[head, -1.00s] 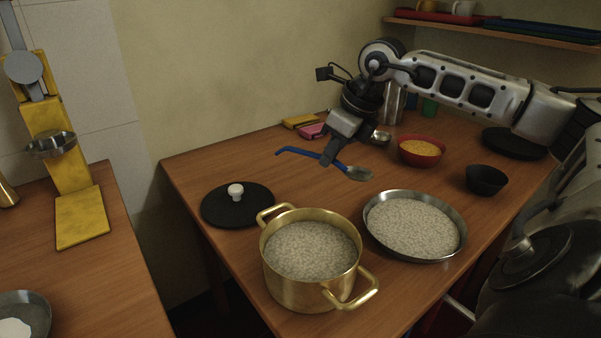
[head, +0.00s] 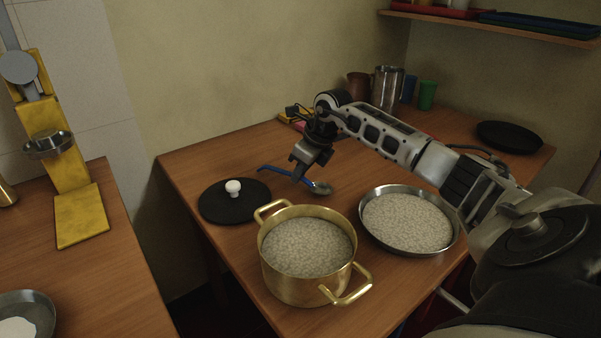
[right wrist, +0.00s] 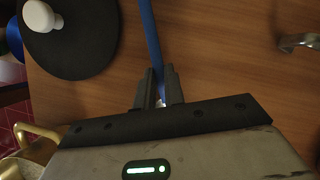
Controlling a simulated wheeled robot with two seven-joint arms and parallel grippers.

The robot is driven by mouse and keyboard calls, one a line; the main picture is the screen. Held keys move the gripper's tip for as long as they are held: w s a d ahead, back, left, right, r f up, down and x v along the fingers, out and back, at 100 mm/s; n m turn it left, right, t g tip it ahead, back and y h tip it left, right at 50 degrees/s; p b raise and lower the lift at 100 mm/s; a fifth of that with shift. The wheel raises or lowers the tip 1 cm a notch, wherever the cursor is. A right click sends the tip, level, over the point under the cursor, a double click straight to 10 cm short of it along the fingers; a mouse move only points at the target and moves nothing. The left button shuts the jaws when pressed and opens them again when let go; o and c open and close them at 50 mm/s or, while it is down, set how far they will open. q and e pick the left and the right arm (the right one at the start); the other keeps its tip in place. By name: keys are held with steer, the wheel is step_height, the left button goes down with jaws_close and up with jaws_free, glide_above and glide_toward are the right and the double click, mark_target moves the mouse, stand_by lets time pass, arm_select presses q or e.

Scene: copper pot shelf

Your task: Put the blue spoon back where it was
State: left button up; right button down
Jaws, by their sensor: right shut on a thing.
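The blue spoon (head: 273,169) has a long blue handle and a metal bowl (head: 321,188). My right gripper (head: 299,176) is shut on it near where handle and bowl meet. The spoon is between the black lid (head: 222,212) and the pan of grain; I cannot tell how high it is above the table. In the right wrist view the blue handle (right wrist: 149,35) runs up from between the fingers (right wrist: 158,78); the bowl is hidden there. My left gripper is out of view.
A brass pot (head: 292,290) of grain stands in front of the spoon, and a steel pan (head: 366,243) of grain to its right. Behind my right arm are a metal pitcher (head: 387,88), a green cup (head: 427,96) and a black plate (head: 507,137). Bare wood lies behind the lid.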

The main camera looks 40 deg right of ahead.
steer(key=shift+f, duration=0.3)
steer(key=c, duration=1.5)
jaws_free()
steer(key=v, duration=1.2)
steer(key=shift+r+p, duration=0.15)
steer(key=shift+p, duration=0.25)
